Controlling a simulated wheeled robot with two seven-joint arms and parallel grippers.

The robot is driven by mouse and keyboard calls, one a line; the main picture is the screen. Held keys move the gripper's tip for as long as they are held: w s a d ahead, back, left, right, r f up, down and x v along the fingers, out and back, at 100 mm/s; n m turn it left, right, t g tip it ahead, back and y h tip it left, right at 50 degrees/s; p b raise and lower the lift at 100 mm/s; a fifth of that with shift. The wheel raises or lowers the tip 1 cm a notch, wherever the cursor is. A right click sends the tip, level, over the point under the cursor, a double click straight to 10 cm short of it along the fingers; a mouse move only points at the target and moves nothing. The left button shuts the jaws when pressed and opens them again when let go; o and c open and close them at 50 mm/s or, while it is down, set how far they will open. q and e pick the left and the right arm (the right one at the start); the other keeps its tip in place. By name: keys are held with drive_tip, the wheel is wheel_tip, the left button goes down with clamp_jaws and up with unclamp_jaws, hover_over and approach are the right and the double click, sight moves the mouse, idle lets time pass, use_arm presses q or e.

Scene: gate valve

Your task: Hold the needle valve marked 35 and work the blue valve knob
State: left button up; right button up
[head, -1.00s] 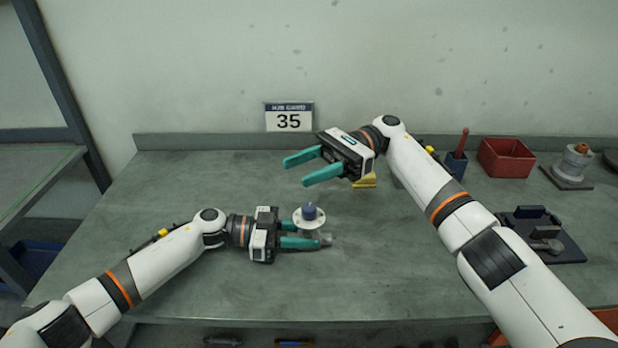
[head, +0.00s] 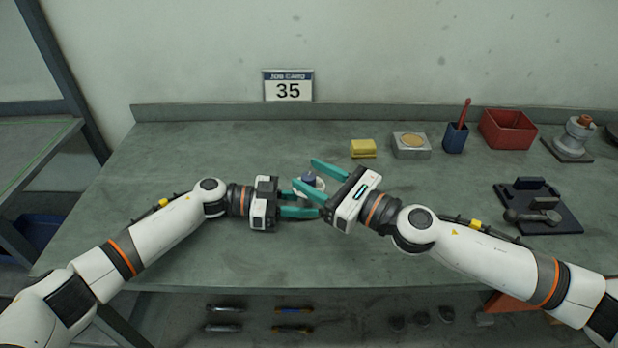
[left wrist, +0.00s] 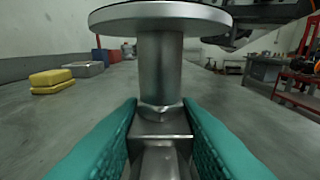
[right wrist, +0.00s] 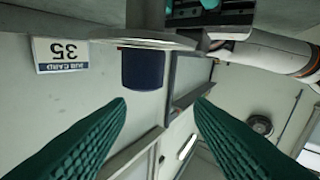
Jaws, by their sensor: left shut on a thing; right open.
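The needle valve is a grey metal body (left wrist: 160,75) with a wide round disc (left wrist: 160,17) above it. My left gripper (left wrist: 160,115) is shut on its lower part and holds it upright above the bench. The blue knob (head: 308,178) sits on top of the disc; it also shows in the right wrist view (right wrist: 143,70). My right gripper (head: 303,173) is open, its fingers spread on either side of the knob from the right; I see no contact. I cannot read any number on the valve; 35 shows on a wall card (head: 288,86).
On the bench behind stand a yellow block (head: 363,148), a grey block with a tan disc (head: 411,146), a blue cup (head: 455,138) and a red bin (head: 508,130). A dark plate with a tool (head: 540,208) lies right. The front middle of the bench (head: 300,260) is clear.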

sight(316, 180)
drive_tip(key=s+d+f+m+t+h, duration=0.1)
drive_tip(key=s, duration=0.1)
drive_tip(key=s+d+m+t+h, duration=0.1)
drive_tip(key=s+d+m+h, duration=0.1)
drive_tip(key=s+d+f+m+t+h, duration=0.1)
drive_tip(key=s+d+t, duration=0.1)
drive_tip(key=s, duration=0.1)
drive_tip(key=shift+d+f+m+h, duration=0.25)
drive_tip(key=shift+f+m+h, duration=0.05)
drive_tip(key=shift+m+h, duration=0.1)
drive_tip(key=x, duration=1.1)
drive_tip(key=shift+w+a, duration=0.15)
drive_tip(key=shift+w, duration=0.1)
drive_tip(key=c, duration=1)
drive_tip(key=shift+y, duration=0.3)
drive_tip(key=n+g+y, duration=0.3)
drive_tip(key=shift+w+r, duration=0.1)
drive_tip(key=shift+n+g+y, duration=0.8)
drive_tip(key=shift+n+g, duration=0.3)
drive_tip(key=shift+g, duration=0.5)
drive_tip(key=shift+n+g+y, duration=0.8)
drive_tip(key=shift+n+g, duration=0.3)
drive_tip(key=shift+g, duration=0.8)
